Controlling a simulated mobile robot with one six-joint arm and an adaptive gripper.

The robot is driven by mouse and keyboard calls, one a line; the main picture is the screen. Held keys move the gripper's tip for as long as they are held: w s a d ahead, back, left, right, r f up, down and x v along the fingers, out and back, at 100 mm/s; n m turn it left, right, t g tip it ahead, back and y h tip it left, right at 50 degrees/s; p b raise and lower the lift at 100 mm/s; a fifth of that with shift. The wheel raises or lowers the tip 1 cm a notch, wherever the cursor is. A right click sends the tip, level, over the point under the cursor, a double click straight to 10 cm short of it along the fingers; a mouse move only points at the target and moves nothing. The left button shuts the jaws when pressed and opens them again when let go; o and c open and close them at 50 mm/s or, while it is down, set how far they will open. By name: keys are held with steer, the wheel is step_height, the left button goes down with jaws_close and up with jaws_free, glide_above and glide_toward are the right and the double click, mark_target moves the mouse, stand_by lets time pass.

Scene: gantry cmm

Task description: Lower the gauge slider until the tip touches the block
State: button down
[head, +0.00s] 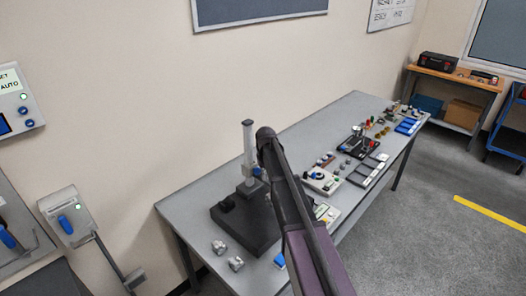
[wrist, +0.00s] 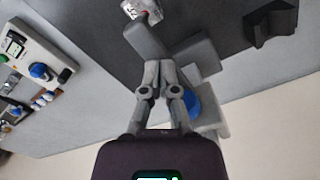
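The height gauge stands on the near end of the grey bench in the head view, with an upright grey column (head: 248,146) on a dark base (head: 243,218). Its slider is partly hidden by my arm there. In the wrist view, a grey slider part (wrist: 146,40) lies at my fingertips, with a blue knob (wrist: 193,104) to the right. I cannot tell contact at the tip.
Several instruments and trays (head: 322,181) fill the bench farther right. A wall box with a blue switch (head: 68,218) is at the left. Open floor (head: 450,235) lies right of the bench.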

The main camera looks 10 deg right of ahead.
steer(key=shift+f+b, duration=0.55)
steer(key=shift+f, duration=0.05)
stand_by(0.9)
steer(key=shift+r, duration=0.15)
steer(key=shift+r+p, duration=3.4)
steer(key=shift+p, duration=0.15)
steer(key=s+f+b, duration=0.4)
steer(key=s, duration=1)
steer(key=s+f+m+b, duration=0.1)
steer(key=s+f+b, duration=0.3)
steer(key=s, duration=1.1)
steer(key=shift+s+d, duration=0.15)
